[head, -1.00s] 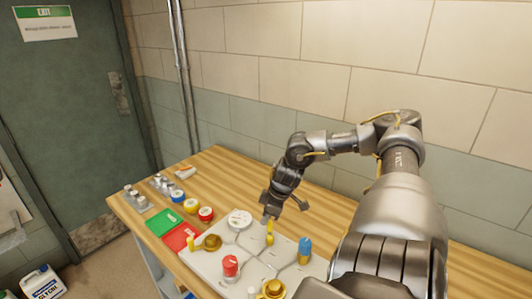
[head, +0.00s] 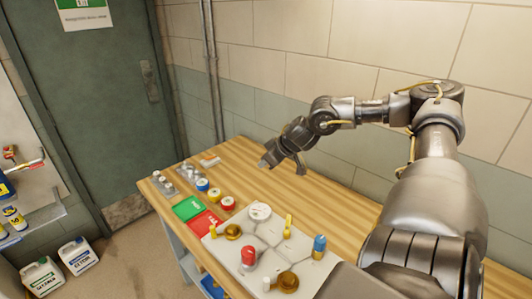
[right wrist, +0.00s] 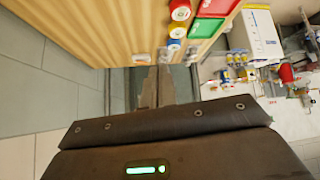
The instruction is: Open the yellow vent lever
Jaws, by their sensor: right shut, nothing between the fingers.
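A sloped light-grey valve panel (head: 265,236) lies on the wooden bench. An upright yellow lever (head: 288,226) stands on its right half, left of a blue-topped knob (head: 319,247). A smaller yellow piece (head: 212,231) is at the panel's left edge, beside a brass handwheel. I cannot tell from labels which yellow piece is the vent lever. My right gripper (head: 266,162) is shut and empty, above the back of the bench, clear of the panel and the lever. Its fingers show in the right wrist view (right wrist: 157,86), away from the panel. My left gripper is not in view.
A white gauge (head: 259,212), a red knob (head: 248,256) and brass handwheels (head: 287,281) crowd the panel. Green (head: 187,208) and red (head: 207,222) plates and several coloured caps lie left of it. The bench behind the panel (head: 330,205) is bare. A wall stands behind.

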